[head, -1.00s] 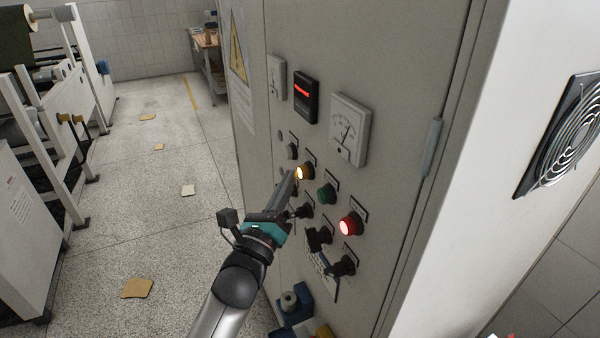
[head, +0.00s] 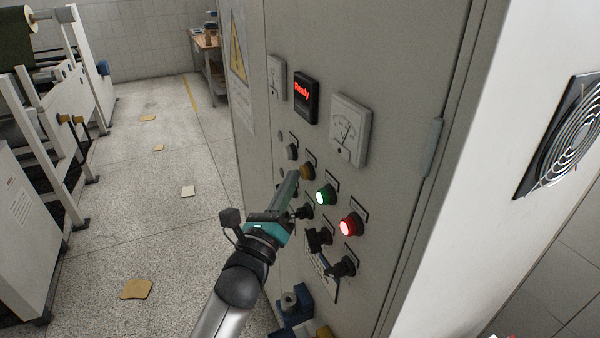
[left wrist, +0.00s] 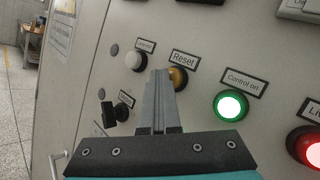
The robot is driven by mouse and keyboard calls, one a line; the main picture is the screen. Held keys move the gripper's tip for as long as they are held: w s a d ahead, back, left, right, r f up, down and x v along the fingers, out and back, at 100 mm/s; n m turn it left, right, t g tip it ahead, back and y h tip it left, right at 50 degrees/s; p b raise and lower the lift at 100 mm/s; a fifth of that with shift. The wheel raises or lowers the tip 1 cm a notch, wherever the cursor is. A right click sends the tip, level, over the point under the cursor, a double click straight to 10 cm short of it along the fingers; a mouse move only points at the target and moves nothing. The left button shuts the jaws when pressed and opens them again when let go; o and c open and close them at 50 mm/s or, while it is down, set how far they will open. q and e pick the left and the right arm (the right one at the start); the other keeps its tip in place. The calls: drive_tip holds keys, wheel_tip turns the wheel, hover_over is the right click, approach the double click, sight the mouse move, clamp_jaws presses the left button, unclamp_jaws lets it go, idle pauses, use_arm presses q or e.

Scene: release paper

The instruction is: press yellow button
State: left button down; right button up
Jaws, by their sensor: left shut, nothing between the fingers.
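The yellow button (head: 307,172) is on the grey cabinet's panel, unlit, under a small label. In the left wrist view the yellow button (left wrist: 178,78) sits below a label reading "Reset", partly hidden behind my fingers. My left gripper (head: 293,175) is shut and empty, its fingertips close to the yellow button's left side. In the left wrist view the shut fingers (left wrist: 158,75) point at the panel just left of the button; I cannot tell whether they touch it. My right gripper is not in view.
A lit green button (head: 326,195), a lit red button (head: 351,224) and a white button (head: 292,152) surround it. Black knobs (head: 341,265) are below. A display reading "Ready" (head: 304,96) and a gauge (head: 349,130) are above. Paper scraps (head: 137,289) lie on the open floor at left.

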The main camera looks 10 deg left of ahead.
use_arm(q)
drive_tip(key=shift+s+a, duration=0.45)
drive_tip(key=shift+a, duration=0.15)
drive_tip(key=shift+s+a+p, duration=0.4)
drive_tip(key=shift+s+a, duration=0.3)
drive_tip(key=shift+a, duration=0.35)
drive_tip(key=shift+s+a+p, duration=0.35)
drive_tip(key=shift+s+a, duration=0.35)
drive_tip(key=shift+a, duration=0.35)
drive_tip(key=shift+f, duration=0.1)
